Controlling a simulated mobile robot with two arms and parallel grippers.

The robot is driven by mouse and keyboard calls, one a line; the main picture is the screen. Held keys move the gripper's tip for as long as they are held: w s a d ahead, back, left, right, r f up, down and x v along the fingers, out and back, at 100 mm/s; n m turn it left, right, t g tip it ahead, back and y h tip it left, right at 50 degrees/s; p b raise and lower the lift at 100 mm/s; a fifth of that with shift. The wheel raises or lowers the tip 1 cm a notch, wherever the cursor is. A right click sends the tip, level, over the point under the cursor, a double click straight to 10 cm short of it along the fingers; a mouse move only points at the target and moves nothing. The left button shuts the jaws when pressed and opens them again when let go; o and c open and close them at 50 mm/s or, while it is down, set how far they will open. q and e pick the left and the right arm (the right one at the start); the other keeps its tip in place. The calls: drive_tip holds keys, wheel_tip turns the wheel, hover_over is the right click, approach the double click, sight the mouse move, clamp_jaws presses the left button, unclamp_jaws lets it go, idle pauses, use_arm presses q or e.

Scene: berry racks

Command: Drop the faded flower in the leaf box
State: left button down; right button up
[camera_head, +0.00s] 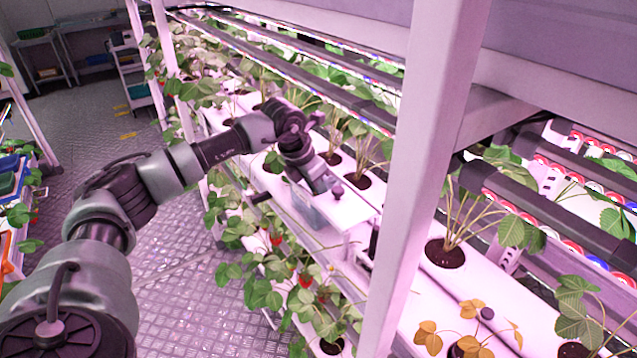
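My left arm comes in from the lower left and reaches over the near edge of the white rack gutter. My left gripper (330,187) points down and right, above a pale bluish box (308,210) at the gutter's edge. This may be the leaf box; its inside is hidden. I cannot make out whether the fingers are apart or hold anything. No faded flower can be clearly picked out. A plant with withered orange-brown leaves (473,328) stands in the gutter at the lower right. My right gripper is out of view.
A white upright post (425,170) stands right of my gripper. Green strawberry plants (455,215) fill the rack, with red berries on the lower tier (303,280). Light bars (300,85) run overhead. The metal aisle floor (190,290) is clear on the left.

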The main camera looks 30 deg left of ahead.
use_arm(q)
drive_tip(key=shift+a+f, duration=0.2)
drive_tip(key=shift+f, duration=0.15)
drive_tip(key=shift+d+f, duration=0.1)
drive_tip(key=shift+f, duration=0.15)
drive_tip(key=shift+f+b, duration=0.4)
drive_tip(key=shift+b, duration=0.15)
drive_tip(key=c, duration=1.6)
unclamp_jaws()
drive_tip(key=shift+r, duration=0.2)
